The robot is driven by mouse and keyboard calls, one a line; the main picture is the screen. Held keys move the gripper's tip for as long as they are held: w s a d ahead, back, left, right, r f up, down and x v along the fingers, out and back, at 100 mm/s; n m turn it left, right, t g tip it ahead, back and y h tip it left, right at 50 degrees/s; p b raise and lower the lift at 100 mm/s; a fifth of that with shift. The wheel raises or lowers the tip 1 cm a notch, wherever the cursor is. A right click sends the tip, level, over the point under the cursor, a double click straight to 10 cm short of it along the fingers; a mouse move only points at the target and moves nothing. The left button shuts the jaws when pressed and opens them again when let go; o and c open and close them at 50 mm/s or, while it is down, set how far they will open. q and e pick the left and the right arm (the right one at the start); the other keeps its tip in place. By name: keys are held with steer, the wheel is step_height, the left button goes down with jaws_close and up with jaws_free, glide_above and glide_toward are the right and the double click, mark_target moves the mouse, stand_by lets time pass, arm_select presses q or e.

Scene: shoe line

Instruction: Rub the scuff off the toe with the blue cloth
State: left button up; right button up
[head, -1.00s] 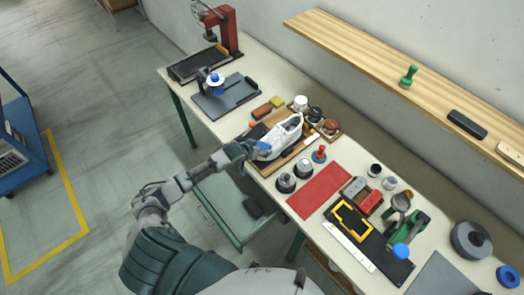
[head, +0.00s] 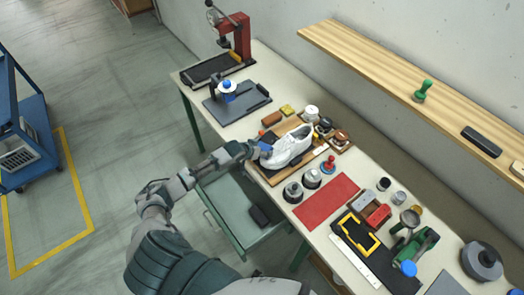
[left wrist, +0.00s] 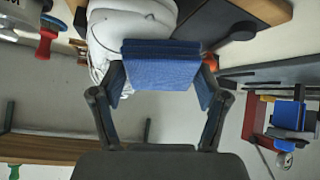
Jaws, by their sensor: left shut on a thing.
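A white shoe (head: 288,147) sits on a wooden board (head: 250,166) with a dark mat on the bench. The blue cloth (left wrist: 162,66) is a folded pad, held between the fingers of my left gripper (head: 256,150). In the left wrist view the gripper (left wrist: 160,92) is shut on the cloth, and the cloth lies against or just in front of the white shoe (left wrist: 128,28). My right gripper is not in view.
Jars and brushes stand around the board. A red mat (head: 326,201) lies to its right, and a black tray (head: 366,257) beyond. A red press (head: 236,38) stands at the far left of the bench. An open green drawer (head: 240,208) juts out below. A wooden shelf (head: 400,72) runs along the wall.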

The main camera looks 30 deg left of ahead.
arm_select(q)
steer(key=shift+s+a+r, duration=0.15)
steer(key=shift+s+r, duration=0.2)
steer(key=shift+r, duration=0.55)
steer(key=shift+s+a+r, duration=0.15)
steer(key=shift+s+r, duration=0.2)
steer(key=shift+r, duration=0.55)
steer(key=shift+s+a+r, duration=0.15)
steer(key=shift+s+r, duration=0.2)
steer(key=shift+r, duration=0.55)
steer(key=shift+s+a+r, duration=0.1)
steer(key=shift+s+r, duration=0.2)
steer(key=shift+r, duration=0.4)
steer(key=shift+s+a+r, duration=0.1)
steer(key=shift+s+r, duration=0.2)
steer(key=shift+r, duration=0.4)
